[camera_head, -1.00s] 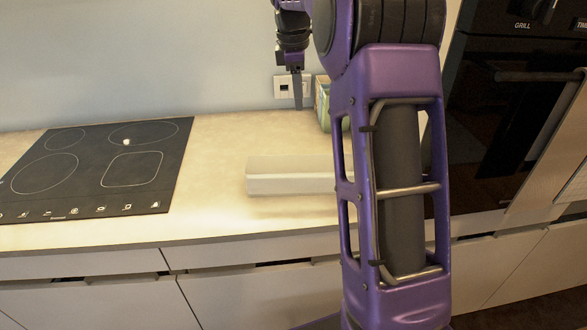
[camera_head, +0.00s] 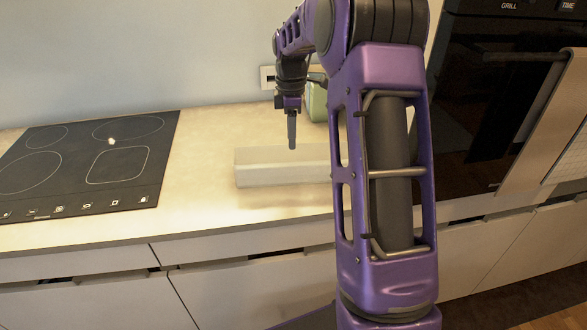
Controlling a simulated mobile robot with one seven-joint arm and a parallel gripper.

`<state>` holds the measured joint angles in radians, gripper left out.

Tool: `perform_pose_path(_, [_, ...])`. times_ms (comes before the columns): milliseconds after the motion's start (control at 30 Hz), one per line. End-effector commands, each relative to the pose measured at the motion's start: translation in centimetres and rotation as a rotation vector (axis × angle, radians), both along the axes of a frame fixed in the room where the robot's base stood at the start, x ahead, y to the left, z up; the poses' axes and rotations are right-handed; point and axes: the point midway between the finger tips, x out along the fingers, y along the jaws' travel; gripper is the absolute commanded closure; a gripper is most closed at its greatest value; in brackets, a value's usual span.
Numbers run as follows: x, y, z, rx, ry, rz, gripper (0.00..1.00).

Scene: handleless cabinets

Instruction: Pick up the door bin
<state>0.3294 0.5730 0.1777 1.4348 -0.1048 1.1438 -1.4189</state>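The door bin (camera_head: 270,173) is a pale, long, low box on the countertop, right of the cooktop. My arm hides its right end. My gripper (camera_head: 292,146) points down over the bin, with its tip in front of the bin's back edge in the picture. Only one dark finger shape shows, so I cannot tell whether it is open or shut. No contact with the bin can be made out.
A black cooktop (camera_head: 85,165) lies to the left on the pale countertop (camera_head: 200,205). A green box (camera_head: 316,103) stands at the back, partly behind my arm. A dark oven (camera_head: 490,110) with a hanging towel (camera_head: 545,125) is at the right. Drawers line the front below.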

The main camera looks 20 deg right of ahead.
Motion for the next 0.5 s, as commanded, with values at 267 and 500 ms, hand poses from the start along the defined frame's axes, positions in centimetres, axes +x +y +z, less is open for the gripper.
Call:
perform_pose_path(267, [0.3,-0.3,-3.7,0.0,0.002,0.0,0.6])
perform_pose_path(500, [0.3,-0.3,-5.2,-0.001,0.0,0.0,0.6])
